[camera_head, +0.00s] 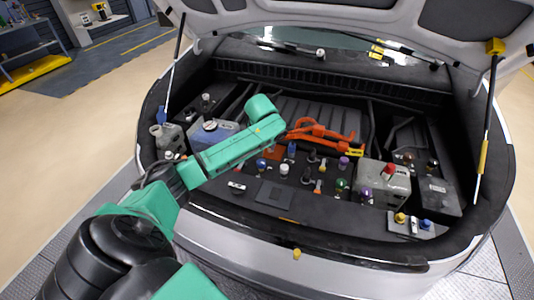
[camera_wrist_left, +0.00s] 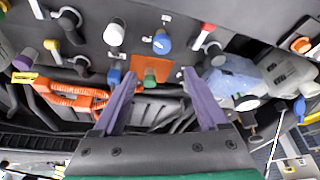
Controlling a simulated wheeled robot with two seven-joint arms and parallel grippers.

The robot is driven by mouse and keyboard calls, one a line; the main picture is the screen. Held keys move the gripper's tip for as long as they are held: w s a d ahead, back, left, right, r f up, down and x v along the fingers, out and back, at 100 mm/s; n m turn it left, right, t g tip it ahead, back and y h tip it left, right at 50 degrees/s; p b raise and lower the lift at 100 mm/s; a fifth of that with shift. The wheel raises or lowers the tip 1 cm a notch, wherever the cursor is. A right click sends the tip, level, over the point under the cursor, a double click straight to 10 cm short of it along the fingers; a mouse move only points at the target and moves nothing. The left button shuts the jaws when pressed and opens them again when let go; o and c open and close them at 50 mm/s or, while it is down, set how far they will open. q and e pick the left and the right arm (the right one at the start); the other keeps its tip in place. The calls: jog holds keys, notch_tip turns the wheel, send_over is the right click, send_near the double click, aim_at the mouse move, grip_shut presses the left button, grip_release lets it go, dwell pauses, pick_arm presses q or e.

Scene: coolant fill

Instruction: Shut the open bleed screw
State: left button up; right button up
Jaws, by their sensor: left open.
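My left gripper (camera_wrist_left: 158,74) is open in the left wrist view, its two purple fingers spread over the engine bay. A green knob (camera_wrist_left: 150,76) on an orange patch (camera_wrist_left: 148,64) shows between the fingertips; neither finger appears to touch it. Beyond the tips are a white knob (camera_wrist_left: 114,32), a blue knob (camera_wrist_left: 162,42) and a red-handled fitting (camera_wrist_left: 207,30). In the head view my green left arm reaches over the bay and hides the fingers. The white knob (camera_head: 284,169) and blue knob (camera_head: 261,163) show beside it. I cannot tell which fitting is the open bleed screw.
Orange cables (camera_head: 320,136) lie just right of my arm. More knobs, including a green one (camera_head: 341,185) and a purple one (camera_head: 344,162), stand to the right. A grey reservoir (camera_head: 385,182) is farther right. The raised hood and its struts (camera_head: 488,120) bound the bay.

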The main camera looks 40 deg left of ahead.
pick_arm(q)
send_over(261, 162)
jog(key=s+d, duration=0.2)
notch_tip(261, 162, down, 7)
jog(key=b+x, duration=0.1)
jog(key=x, duration=0.4)
jog(key=shift+w+a+f, duration=0.2)
jog(key=shift+s+r, duration=0.15)
pick_arm(e)
jog(key=shift+s+a+f, duration=0.15)
jog(key=shift+s+f, duration=0.35)
jog(key=shift+s, duration=0.05)
pick_arm(q)
grip_shut()
pick_arm(e)
jog(key=shift+s, duration=0.1)
